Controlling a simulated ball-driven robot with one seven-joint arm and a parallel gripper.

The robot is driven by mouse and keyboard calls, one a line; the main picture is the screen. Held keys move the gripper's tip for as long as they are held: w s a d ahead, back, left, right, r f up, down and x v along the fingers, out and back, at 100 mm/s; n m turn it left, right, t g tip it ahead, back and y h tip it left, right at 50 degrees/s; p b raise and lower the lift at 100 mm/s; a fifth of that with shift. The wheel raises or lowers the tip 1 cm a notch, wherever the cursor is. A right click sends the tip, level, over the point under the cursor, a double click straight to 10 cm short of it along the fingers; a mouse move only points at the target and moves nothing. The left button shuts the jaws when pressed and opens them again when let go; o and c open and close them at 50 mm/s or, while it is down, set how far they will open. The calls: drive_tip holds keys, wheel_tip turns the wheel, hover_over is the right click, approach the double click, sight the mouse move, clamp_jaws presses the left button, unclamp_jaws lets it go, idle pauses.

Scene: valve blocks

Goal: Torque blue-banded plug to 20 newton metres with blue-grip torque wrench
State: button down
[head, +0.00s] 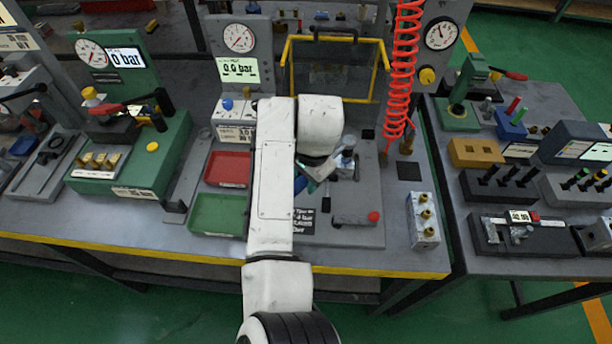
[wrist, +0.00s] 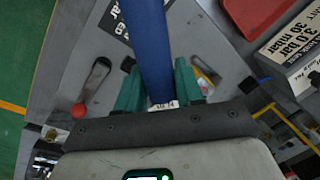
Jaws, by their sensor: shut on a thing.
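My gripper (wrist: 160,82) has teal fingers shut on the blue grip of the torque wrench (wrist: 149,40). A small white label with dark marks sits at the near end of the grip. The wrench's head is out of the wrist view. In the head view my gripper (head: 318,172) is over the grey panel on the middle bench, partly hidden by my white arm. A bit of blue shows beside it, and a pale metal fitting (head: 347,160) stands just to its right. I cannot make out the blue-banded plug in either view.
A red tray (head: 228,169) and a green tray (head: 217,213) lie left of my arm. A lever with a red knob (head: 373,217) lies at the right front. A red coiled hose (head: 402,70) hangs at the right. A yellow frame (head: 284,65) stands behind.

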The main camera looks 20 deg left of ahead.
drive_tip(key=shift+f+b, duration=0.6)
drive_tip(key=shift+f, duration=0.55)
idle(0.4)
drive_tip(key=shift+a, duration=0.1)
drive_tip(key=shift+w+a+m+b, duration=0.3)
drive_tip(key=shift+a+m+b, duration=0.15)
drive_tip(key=shift+a+b, duration=0.1)
drive_tip(key=shift+w+a+m+b, duration=0.3)
drive_tip(key=shift+a+m+b, duration=0.15)
drive_tip(key=shift+b, duration=0.1)
drive_tip(key=shift+w+a+f, duration=0.1)
drive_tip(key=shift+w+a+m+b, duration=0.25)
drive_tip(key=shift+a+m+b, duration=0.15)
drive_tip(key=shift+b, duration=0.35)
drive_tip(key=shift+w+a+m+b, duration=0.4)
drive_tip(key=shift+a+m+b, duration=0.1)
drive_tip(key=shift+b, duration=0.15)
drive_tip(key=shift+w+a+b, duration=0.1)
drive_tip(key=shift+b, duration=0.2)
